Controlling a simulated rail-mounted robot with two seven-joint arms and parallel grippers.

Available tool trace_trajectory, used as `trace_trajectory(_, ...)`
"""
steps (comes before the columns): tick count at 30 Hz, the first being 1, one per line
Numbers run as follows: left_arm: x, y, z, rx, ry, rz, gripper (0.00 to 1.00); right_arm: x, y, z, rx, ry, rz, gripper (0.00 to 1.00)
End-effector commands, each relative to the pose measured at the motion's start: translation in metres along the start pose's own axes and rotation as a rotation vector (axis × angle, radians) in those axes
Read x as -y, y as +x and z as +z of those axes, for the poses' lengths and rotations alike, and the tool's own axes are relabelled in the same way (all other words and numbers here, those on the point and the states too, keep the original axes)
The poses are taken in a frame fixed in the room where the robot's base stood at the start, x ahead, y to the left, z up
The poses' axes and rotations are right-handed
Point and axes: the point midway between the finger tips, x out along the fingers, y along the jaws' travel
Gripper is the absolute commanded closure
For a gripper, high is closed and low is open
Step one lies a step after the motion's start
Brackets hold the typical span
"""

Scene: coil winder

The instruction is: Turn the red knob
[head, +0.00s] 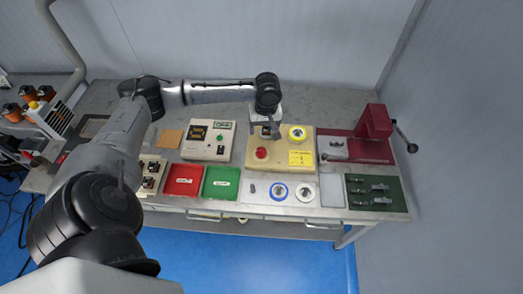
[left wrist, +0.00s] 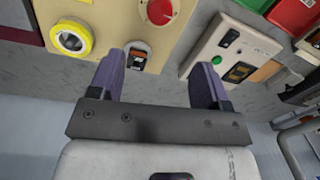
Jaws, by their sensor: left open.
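The red knob (head: 261,153) sits on a beige panel box (head: 282,169) in the middle of the bench. In the left wrist view the red knob (left wrist: 159,11) shows at the top edge, beyond the fingertips. My left gripper (head: 268,132) hangs over the back part of the box, behind the knob and apart from it. In the left wrist view its two dark fingers (left wrist: 158,76) are spread, with nothing between them. A small dark and orange part (left wrist: 138,56) on the box lies just beyond the fingertips. My right gripper is not in view.
A controller (head: 207,141) stands left of the box, a dark red press (head: 369,143) right. Red (head: 183,180) and green (head: 221,182) trays and a pale tray (head: 279,202) lie in front.

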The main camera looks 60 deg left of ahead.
Motion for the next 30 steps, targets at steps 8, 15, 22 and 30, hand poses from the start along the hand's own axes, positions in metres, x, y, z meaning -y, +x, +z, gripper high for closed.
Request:
trace_trajectory(8,0.0,0.029,0.001,0.002,-0.031,-0.002,0.29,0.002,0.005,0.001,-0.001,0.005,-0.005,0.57)
trace_trajectory(15,0.0,0.075,0.001,0.0,-0.028,-0.003,0.29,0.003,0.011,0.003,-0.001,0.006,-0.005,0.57)
trace_trajectory(22,0.0,0.111,0.0,-0.001,-0.028,-0.002,0.29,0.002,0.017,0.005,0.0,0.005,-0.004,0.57)
trace_trajectory(30,0.0,0.134,0.0,-0.001,-0.027,-0.001,0.29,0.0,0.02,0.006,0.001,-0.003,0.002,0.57)
